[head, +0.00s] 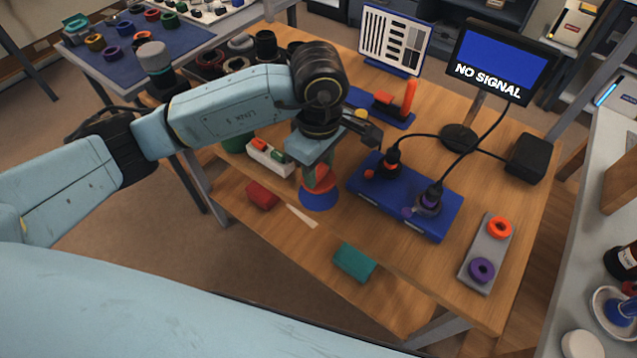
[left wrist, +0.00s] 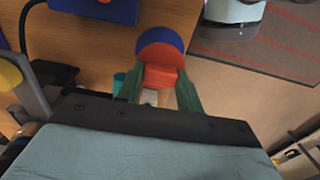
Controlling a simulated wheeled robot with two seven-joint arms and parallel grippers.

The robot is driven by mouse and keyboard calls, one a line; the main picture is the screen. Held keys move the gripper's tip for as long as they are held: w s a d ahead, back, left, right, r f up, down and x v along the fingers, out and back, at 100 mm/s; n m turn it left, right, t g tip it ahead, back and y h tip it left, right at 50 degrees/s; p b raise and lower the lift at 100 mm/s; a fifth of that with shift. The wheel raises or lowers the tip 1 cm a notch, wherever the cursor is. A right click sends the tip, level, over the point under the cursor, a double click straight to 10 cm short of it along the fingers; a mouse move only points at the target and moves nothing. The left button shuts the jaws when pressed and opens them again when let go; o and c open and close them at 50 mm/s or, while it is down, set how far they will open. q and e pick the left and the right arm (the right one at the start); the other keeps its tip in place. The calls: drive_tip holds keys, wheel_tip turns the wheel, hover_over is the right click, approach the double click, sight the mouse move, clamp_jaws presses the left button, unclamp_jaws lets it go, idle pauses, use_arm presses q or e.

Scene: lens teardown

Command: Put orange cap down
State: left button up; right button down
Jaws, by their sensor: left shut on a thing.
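My left gripper (head: 318,176) is shut on the orange cap (head: 319,183), with its fingers pointing down near the table's front edge. In the left wrist view the orange cap (left wrist: 161,77) sits between the two green fingertips. A round blue disc (head: 319,200) lies directly below the cap in the head view. In the left wrist view the blue disc (left wrist: 160,38) shows partly behind the cap. I cannot tell whether the cap touches the disc. My right gripper is not in view.
A blue base (head: 405,205) with two cabled pieces stands to the right. A grey strip (head: 487,252) holds an orange ring (head: 499,228) and a purple ring (head: 481,270). A white tray (head: 268,157) is at left.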

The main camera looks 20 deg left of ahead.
sight(319, 173)
use_arm(q)
drive_tip(key=shift+f, duration=2.3)
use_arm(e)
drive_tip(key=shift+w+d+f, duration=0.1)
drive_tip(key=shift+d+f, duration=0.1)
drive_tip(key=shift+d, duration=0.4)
use_arm(q)
drive_tip(key=shift+f+b, duration=0.1)
drive_tip(key=shift+b, duration=0.3)
drive_tip(key=o, duration=0.7)
drive_tip(key=shift+c, duration=0.2)
drive_tip(key=o, duration=0.4)
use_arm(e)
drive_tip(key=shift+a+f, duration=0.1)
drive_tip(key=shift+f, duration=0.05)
